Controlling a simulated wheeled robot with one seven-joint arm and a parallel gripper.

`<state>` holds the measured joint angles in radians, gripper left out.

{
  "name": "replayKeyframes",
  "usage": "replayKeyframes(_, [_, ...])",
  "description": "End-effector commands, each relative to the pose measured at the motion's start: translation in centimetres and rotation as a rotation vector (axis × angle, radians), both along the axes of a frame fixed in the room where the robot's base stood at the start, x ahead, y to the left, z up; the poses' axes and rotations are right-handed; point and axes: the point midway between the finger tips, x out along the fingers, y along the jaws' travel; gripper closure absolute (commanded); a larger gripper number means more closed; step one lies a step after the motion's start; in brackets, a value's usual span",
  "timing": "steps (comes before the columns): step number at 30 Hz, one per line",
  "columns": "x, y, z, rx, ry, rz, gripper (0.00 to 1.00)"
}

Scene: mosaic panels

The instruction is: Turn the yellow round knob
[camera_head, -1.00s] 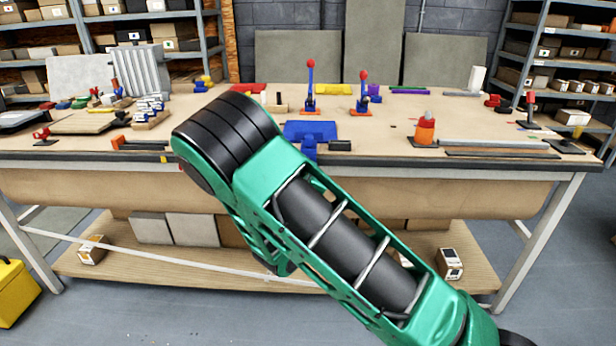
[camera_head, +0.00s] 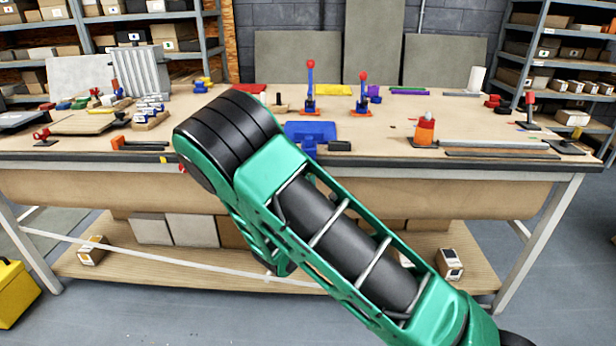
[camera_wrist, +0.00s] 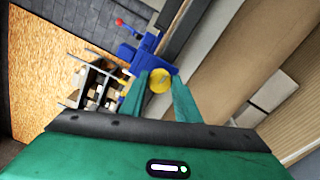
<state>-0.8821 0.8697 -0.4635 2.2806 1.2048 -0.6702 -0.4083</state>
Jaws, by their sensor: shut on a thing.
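The yellow round knob (camera_wrist: 160,80) shows in the wrist view, in front of a blue mount (camera_wrist: 145,58). My gripper (camera_wrist: 160,90) has its two green fingers on either side of the knob and is shut on it. A pale line crosses the knob's face at a tilt. In the head view my green and black arm stands in front of the workbench. My gripper and the knob cannot be made out there.
The workbench (camera_head: 450,128) carries two red-topped levers (camera_head: 310,75), a blue plate (camera_head: 308,130) and an orange-based bottle-like part (camera_head: 425,130). A red-tipped lever (camera_wrist: 120,22) stands near the blue mount. Shelves (camera_head: 565,50) stand behind.

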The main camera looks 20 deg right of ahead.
Motion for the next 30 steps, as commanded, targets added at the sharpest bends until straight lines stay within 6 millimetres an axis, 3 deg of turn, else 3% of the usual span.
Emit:
replayKeyframes(12, [-0.14,0.12,-0.48,-0.146,0.059,0.002,0.93])
replayKeyframes(27, [-0.15,0.14,-0.55,-0.160,0.064,0.003,0.93])
replayKeyframes(28, [-0.15,0.14,-0.56,-0.160,0.064,0.003,0.64])
replayKeyframes(30, [-0.13,0.12,-0.50,-0.160,0.064,0.003,0.52])
